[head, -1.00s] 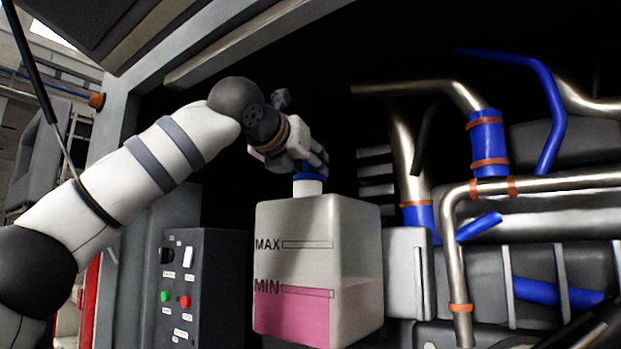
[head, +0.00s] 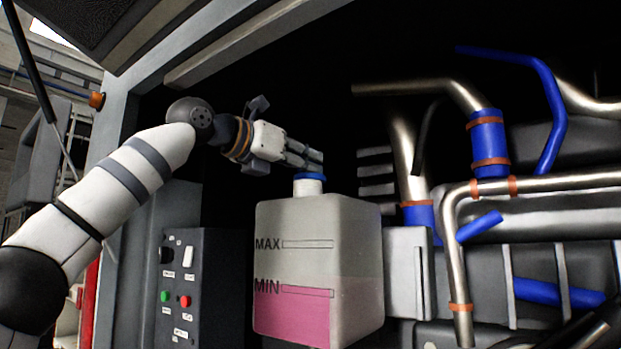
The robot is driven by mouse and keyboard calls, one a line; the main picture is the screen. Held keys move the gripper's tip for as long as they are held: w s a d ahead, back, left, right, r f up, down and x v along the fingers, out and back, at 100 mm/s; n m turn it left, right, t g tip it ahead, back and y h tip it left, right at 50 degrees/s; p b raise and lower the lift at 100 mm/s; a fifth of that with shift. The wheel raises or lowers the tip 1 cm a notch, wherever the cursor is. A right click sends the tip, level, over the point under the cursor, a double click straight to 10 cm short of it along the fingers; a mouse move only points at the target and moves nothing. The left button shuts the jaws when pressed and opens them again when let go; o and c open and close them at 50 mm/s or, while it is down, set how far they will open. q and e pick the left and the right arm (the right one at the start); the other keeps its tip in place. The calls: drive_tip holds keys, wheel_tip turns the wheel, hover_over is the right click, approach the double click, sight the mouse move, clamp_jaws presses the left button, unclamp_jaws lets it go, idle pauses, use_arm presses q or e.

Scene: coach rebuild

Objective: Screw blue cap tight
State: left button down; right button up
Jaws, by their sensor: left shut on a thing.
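The white translucent tank (head: 345,235) stands in the middle of the head view, with pink liquid at about the MIN mark on its front. The blue cap (head: 310,176) sits on the tank's white neck at the top. My left gripper (head: 314,160) comes in from the left, lying nearly level, with its fingers at the cap's upper edge. It is shut on the blue cap; exactly where the fingertips touch is hard to make out. Whether the cap is tight cannot be seen. My right gripper is not in view.
A dark control box (head: 205,285) with green and red buttons stands left of the tank. Metal pipes (head: 463,245) with blue hoses (head: 487,135) and orange clamps fill the right side. A frame beam (head: 250,45) runs above. The space behind my gripper is dark.

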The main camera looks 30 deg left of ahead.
use_arm(q)
drive_tip(key=shift+w+f+m+g+h, duration=0.2)
drive_tip(key=shift+f+m+g+h, duration=0.2)
drive_tip(key=shift+m+h, duration=0.45)
drive_tip(key=c, duration=1.5)
unclamp_jaws()
drive_tip(key=shift+c, duration=0.2)
drive_tip(key=shift+d, duration=0.1)
drive_tip(key=o, duration=0.3)
drive_tip(key=shift+o, duration=0.2)
